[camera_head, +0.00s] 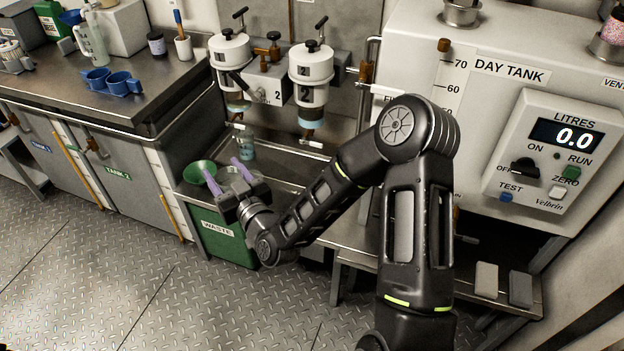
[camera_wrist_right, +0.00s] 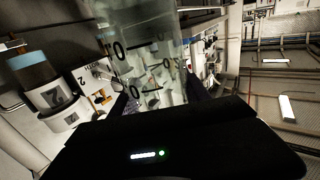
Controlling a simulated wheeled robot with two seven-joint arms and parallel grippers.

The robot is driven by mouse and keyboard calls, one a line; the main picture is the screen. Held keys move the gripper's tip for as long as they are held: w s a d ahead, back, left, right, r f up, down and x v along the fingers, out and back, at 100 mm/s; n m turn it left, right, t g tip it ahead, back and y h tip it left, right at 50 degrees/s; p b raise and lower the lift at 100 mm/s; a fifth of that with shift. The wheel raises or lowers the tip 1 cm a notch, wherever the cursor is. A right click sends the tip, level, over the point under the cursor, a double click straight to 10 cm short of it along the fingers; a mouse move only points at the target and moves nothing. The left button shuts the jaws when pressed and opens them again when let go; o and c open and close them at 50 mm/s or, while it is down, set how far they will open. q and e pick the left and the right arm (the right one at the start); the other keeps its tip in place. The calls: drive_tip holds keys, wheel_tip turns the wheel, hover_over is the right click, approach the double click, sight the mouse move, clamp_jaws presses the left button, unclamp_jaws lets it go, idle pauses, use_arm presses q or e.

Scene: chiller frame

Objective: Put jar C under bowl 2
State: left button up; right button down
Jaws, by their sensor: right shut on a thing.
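My right gripper (camera_head: 226,174) is in front of the filter stand, above the green waste bin, with its two purple fingers apart around something. In the right wrist view a clear glass jar (camera_wrist_right: 148,60) with dark marks sits between the fingers; its letter cannot be read for sure. The held jar is hard to make out in the head view. Bowl 2 (camera_head: 311,123) hangs under the right white filter housing, to the right of and above the gripper. Another clear bluish jar (camera_head: 246,146) shows behind the gripper, below the left filter. My left gripper is not in view.
A metal tray (camera_head: 290,174) lies under the filters. The left filter (camera_head: 230,50) hangs beside the right one. The day tank (camera_head: 420,30) stands right; blue cups (camera_head: 123,84) stand on the left bench.

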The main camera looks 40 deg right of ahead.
use_arm(q)
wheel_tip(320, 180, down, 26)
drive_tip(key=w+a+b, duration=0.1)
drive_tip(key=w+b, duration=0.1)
drive_tip(key=b, duration=2.1)
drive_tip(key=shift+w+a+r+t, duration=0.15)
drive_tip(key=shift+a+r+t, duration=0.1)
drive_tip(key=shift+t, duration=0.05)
